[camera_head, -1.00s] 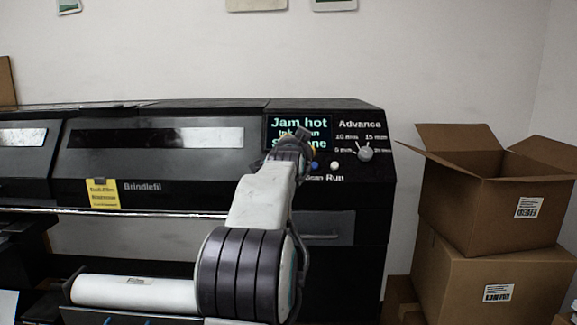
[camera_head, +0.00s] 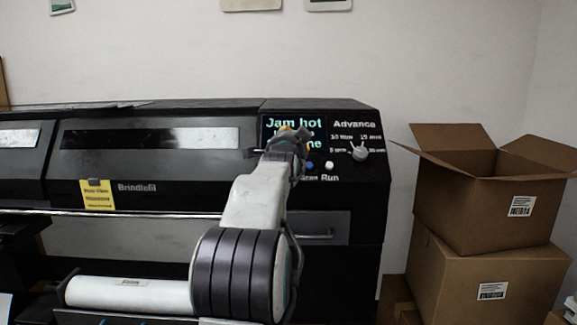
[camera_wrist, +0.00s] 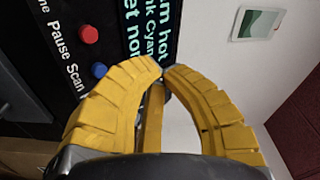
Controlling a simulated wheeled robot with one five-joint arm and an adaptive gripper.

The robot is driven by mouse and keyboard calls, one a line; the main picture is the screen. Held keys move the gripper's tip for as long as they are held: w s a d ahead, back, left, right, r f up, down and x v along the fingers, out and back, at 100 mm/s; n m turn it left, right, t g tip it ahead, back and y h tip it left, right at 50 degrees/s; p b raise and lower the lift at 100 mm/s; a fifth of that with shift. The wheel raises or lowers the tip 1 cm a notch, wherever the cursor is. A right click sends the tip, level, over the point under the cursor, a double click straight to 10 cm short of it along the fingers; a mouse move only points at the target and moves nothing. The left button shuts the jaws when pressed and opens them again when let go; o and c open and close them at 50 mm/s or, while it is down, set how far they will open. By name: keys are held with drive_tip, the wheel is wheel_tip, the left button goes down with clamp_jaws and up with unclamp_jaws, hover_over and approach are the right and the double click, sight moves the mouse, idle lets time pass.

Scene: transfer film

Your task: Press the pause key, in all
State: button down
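The pause key is a red round button (camera_wrist: 88,34) beside the "Pause" label in the wrist view. In the head view it is hidden behind my arm's end. A blue button (camera_wrist: 99,70) sits by the "Scan" label; it also shows in the head view (camera_head: 309,165). My gripper (camera_wrist: 164,68) has yellow fingers whose tips meet, with nothing seen between them. In the wrist view the tips appear over the screen's edge, to the side of the red button. In the head view my gripper (camera_head: 287,131) is in front of the screen's lower part.
The display screen (camera_head: 292,124) reads "Jam hot" on its top line. A white button (camera_head: 329,165) above "Run" and the Advance dial (camera_head: 360,152) lie to the right.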

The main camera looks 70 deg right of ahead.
drive_tip(key=shift+w+d+f+p, duration=0.25)
drive_tip(key=shift+w+d+f, duration=0.05)
drive_tip(key=shift+d+f, duration=0.7)
drive_tip(key=shift+w+d+f+p, duration=0.25)
drive_tip(key=shift+w+d+f, duration=0.05)
drive_tip(key=shift+d+f, duration=0.7)
drive_tip(key=shift+w+d+f+p, duration=0.3)
drive_tip(key=shift+d+f, duration=0.55)
drive_tip(key=shift+f, duration=0.25)
drive_tip(key=shift+d+f, duration=0.15)
drive_tip(key=shift+w+d+f, duration=0.1)
drive_tip(key=shift+d+f, duration=0.05)
drive_tip(key=shift+d, duration=0.05)
drive_tip(key=shift+w+d+f, duration=0.1)
drive_tip(key=shift+d+f, duration=0.2)
drive_tip(key=shift+f, duration=0.05)
idle(0.6)
drive_tip(key=shift+a+r+b, duration=0.15)
drive_tip(key=shift+b, duration=0.2)
drive_tip(key=shift+s+a+r, duration=0.2)
drive_tip(key=shift+a+r, duration=0.25)
drive_tip(key=shift+r, duration=0.05)
idle(0.3)
drive_tip(key=shift+s+a+r+b, duration=0.25)
drive_tip(key=shift+a+r+b, duration=0.2)
drive_tip(key=shift+a+r, duration=0.45)
drive_tip(key=shift+s+a+r+b, duration=0.25)
drive_tip(key=shift+a+r+b, duration=0.15)
drive_tip(key=shift+a+r, duration=0.45)
